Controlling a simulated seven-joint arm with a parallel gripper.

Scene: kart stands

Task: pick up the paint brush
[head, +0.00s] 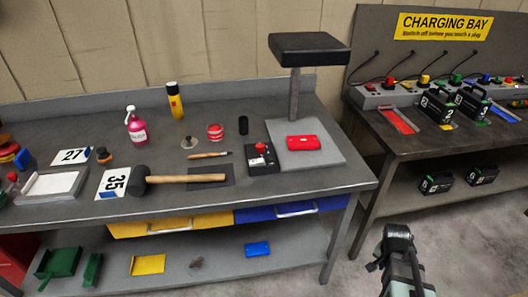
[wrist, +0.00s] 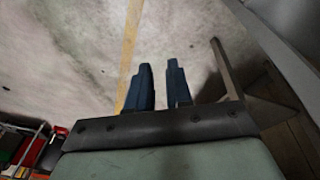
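A slim tool with a wooden handle, which looks like the paint brush (head: 209,155), lies flat on the grey workbench (head: 60,125). It is too small to make out its bristles clearly. It lies behind the mallet and in front of a red round tin. My gripper (wrist: 159,66) shows in the wrist view with its two dark blue fingers apart and nothing between them. It points at the bare floor. In the head view my arm is at the lower right, in front of the benches and well away from the brush. The brush is not in the wrist view.
A pink bottle (head: 136,127) stands further left. The charging bench (head: 420,145) is at right.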

